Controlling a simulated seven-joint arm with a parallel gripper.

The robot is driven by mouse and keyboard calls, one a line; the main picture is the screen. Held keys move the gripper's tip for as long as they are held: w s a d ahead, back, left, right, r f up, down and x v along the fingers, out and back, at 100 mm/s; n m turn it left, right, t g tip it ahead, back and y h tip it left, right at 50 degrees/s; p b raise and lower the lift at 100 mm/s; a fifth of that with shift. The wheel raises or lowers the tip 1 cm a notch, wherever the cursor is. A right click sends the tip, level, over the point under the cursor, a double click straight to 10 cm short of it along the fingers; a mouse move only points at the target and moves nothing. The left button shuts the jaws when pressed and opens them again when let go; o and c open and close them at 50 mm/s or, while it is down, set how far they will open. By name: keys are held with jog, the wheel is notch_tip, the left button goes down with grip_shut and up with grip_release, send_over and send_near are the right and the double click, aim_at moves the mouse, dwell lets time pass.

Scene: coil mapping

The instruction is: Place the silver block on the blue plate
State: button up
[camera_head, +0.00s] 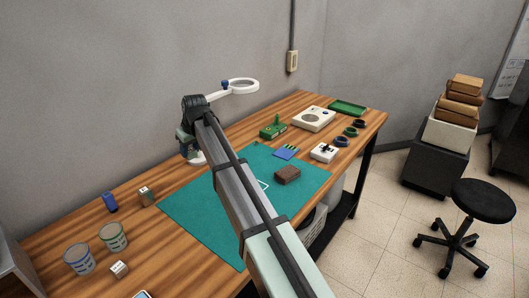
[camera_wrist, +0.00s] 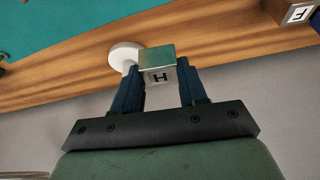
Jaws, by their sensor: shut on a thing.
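A silver block (camera_wrist: 158,62) marked with an H sits between the two dark fingers of my gripper (camera_wrist: 160,85) in the wrist view. The fingers are shut on its sides. In the head view my gripper (camera_head: 186,140) is at the back of the table, beyond the teal mat; the block cannot be made out there. A small flat blue piece (camera_head: 286,153) with lighter marks along its back edge lies on the far part of the mat. It is the only flat blue thing I see, to the right of my gripper, and nothing visible rests on it.
A brown block (camera_head: 287,175) lies on the teal mat (camera_head: 190,210). A magnifier ring (camera_head: 255,85) and its round white base (camera_wrist: 122,52) are close to my gripper. A lettered block (camera_head: 146,197), blue cylinder (camera_head: 110,202) and two cans (camera_head: 113,238) stand at left.

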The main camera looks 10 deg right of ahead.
aim_at(285, 150)
jog(key=w+d+m+h, duration=0.1)
jog(key=w+d+m, duration=0.35)
jog(key=d, duration=1.55)
jog(key=w+d+m, duration=0.1)
jog(key=w+d, duration=0.7)
jog(key=d, duration=1.1)
jog(key=shift+w+a+f+n+t, duration=0.15)
jog(key=shift+f+n, duration=0.25)
jog(key=shift+f, duration=1.1)
jog(key=shift+w+a+f+n+t, duration=0.1)
jog(key=shift+w+f+n, duration=0.2)
jog(key=shift+f, duration=1.25)
jog(key=shift+w+a+f+n+t, duration=0.15)
jog(key=shift+f+n, duration=0.3)
jog(key=shift+f, duration=1.05)
jog(key=shift+s+f, duration=0.1)
jog(key=o, duration=1.1)
jog(key=v, duration=1.2)
